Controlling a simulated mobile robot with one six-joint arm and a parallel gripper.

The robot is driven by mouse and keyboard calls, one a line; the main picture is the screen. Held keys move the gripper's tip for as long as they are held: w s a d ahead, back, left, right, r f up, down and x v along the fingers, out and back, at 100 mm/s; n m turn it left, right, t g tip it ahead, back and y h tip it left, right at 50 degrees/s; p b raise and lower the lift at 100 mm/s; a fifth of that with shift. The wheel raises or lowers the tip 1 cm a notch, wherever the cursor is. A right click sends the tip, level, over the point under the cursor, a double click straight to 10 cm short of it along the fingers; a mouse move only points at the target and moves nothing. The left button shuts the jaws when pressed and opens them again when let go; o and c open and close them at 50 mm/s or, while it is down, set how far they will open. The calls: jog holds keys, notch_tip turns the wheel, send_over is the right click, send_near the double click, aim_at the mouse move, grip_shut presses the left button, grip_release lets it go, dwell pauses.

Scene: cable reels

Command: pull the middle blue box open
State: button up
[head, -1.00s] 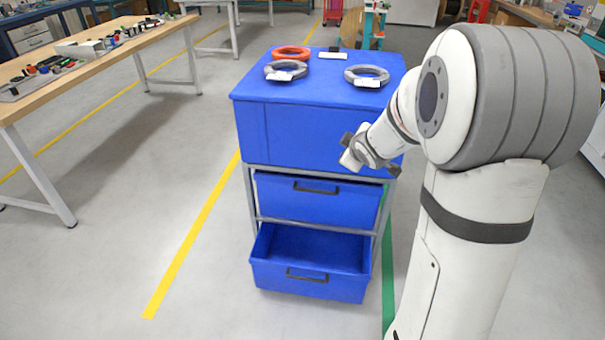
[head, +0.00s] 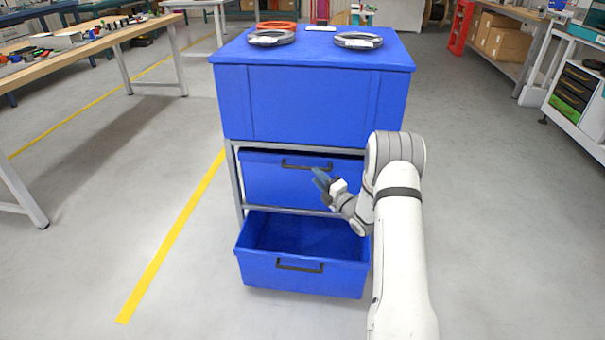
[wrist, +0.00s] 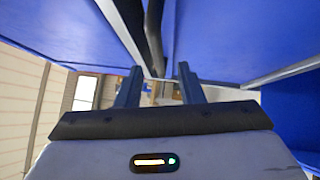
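The middle blue box (head: 270,182) sits in the stand below the large top box, with a black handle (head: 307,164) on its front. It looks shut or nearly so. My gripper (head: 322,180) is just below and right of that handle, in front of the box. In the wrist view my gripper (wrist: 161,86) has its two fingers apart with nothing held between them. A black bar (wrist: 155,35), seemingly the handle, shows ahead of the fingers. I cannot tell how deep it is relative to the fingertips.
The bottom blue box (head: 300,278) is pulled out and empty below my gripper. Cable reels (head: 272,38) lie on the top box (head: 305,105). A workbench (head: 90,45) stands at left and a drawer cart (head: 575,105) at right. The floor around the stand is mostly clear.

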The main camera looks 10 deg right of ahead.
aim_at(308, 168)
jog(key=b+x, duration=0.1)
jog(key=x, duration=0.5)
jog(key=shift+w+a, duration=0.1)
grip_shut()
dwell(0.4)
